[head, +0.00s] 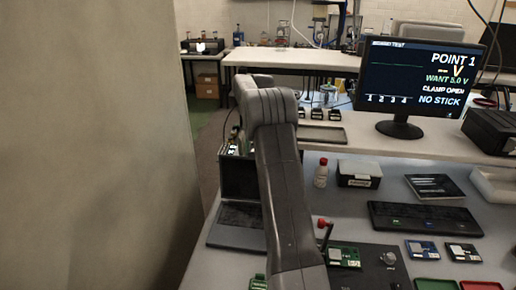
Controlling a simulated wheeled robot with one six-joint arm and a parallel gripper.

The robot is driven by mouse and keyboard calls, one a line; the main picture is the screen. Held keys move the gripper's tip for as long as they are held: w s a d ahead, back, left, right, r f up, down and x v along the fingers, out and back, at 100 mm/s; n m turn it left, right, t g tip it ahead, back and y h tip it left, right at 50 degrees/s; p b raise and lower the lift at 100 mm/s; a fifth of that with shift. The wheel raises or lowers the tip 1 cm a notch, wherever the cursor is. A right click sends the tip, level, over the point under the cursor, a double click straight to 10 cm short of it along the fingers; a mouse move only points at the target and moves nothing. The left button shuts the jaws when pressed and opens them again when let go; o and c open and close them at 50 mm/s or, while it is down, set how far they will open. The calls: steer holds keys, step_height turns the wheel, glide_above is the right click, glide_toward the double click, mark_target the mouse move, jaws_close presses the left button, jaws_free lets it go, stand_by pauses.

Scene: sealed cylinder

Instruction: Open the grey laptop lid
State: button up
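The grey laptop (236,232) sits on the left part of the workbench, left of my arm. Its lid (238,178) stands raised at the back, with a dark screen facing me. The dark keyboard shows on the flat base in front of it. My arm covers the laptop's right side. My arm rises from the bottom of the picture and bends at the top, beyond the laptop. My gripper does not show, so I cannot see whether it touches anything.
A monitor (420,70) stands on the raised shelf (370,140) at the back. A small bottle (321,173), a dark box (359,174), a black keyboard (424,218) and circuit boards (421,251) lie right of my arm. A wall panel (90,150) closes off the left.

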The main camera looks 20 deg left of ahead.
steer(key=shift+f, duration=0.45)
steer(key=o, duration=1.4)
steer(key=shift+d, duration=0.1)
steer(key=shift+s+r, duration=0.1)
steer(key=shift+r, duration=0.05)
